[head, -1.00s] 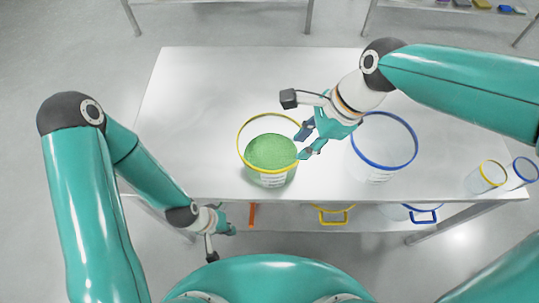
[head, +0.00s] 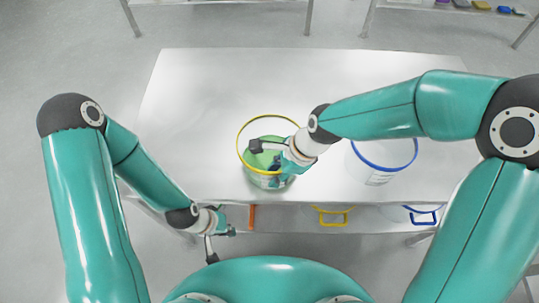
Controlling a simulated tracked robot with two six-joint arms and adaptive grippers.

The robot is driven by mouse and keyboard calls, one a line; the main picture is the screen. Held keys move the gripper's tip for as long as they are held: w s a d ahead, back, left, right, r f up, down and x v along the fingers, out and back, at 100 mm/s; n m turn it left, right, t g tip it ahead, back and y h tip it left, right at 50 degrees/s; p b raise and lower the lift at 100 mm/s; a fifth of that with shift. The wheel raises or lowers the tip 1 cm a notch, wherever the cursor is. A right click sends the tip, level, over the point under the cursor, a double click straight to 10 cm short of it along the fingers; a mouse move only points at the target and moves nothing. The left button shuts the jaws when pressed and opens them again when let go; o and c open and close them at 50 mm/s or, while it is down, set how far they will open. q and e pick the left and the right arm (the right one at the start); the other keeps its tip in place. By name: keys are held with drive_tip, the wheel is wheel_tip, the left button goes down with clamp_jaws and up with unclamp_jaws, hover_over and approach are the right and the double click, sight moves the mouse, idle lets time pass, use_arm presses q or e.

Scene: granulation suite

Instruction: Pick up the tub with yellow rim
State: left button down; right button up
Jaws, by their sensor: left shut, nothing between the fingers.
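The tub with yellow rim (head: 256,181) stands upright near the front edge of the table, left of centre, with green material inside. My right gripper (head: 277,172) is at the right side of this tub, by its rim, and covers part of the rim and the green contents. Its fingers overlap the tub wall, and I cannot tell whether they are closed on it or only beside it. My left gripper (head: 231,232) is shut and empty, low in front of the table's front edge.
A clear tub with blue rim (head: 379,179) stands on the table (head: 210,90) to the right, partly behind my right arm. Under the table are a yellow handle (head: 333,217), a blue handle (head: 423,217) and an orange piece (head: 251,216). The table's back and left are clear.

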drive_tip(key=shift+x, duration=0.8)
clamp_jaws()
drive_tip(key=shift+w, duration=0.1)
